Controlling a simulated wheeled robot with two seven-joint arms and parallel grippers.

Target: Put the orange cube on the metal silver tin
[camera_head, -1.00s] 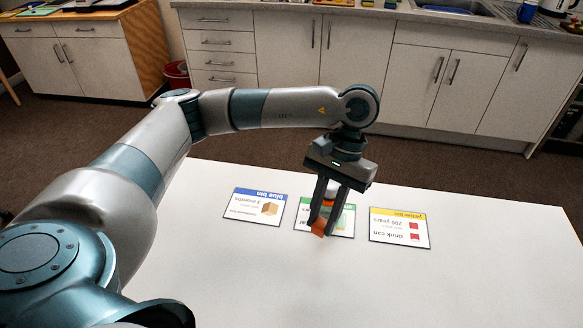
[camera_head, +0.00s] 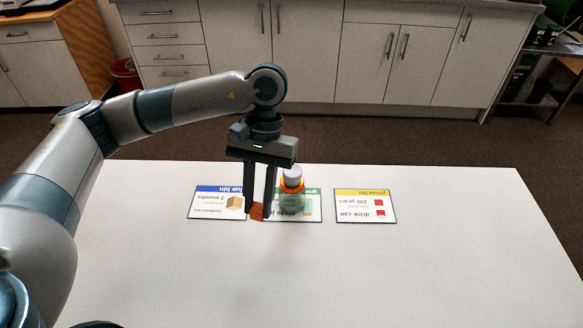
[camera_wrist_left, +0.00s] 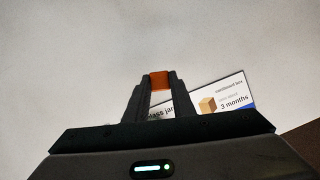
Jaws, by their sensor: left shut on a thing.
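My left gripper (camera_head: 258,211) is shut on the orange cube (camera_head: 257,210), which sits between its fingertips. In the head view the cube appears in front of the gap between the blue and green cards; its height over the table is hard to tell. The left wrist view also shows the cube (camera_wrist_left: 160,81) between the fingers. I cannot make out a metal silver tin in any view. A small bottle (camera_head: 291,194) with a greyish top, an orange band and a greenish lower part stands upright on the green card, just right of the gripper. My right gripper is not in view.
On the white table (camera_head: 300,275) lie a blue-headed card (camera_head: 212,205), a green-headed card (camera_head: 314,207) and a yellow-headed card (camera_head: 365,206) in a row. The front of the table is clear. Cabinets and a red bucket (camera_head: 126,76) stand beyond it.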

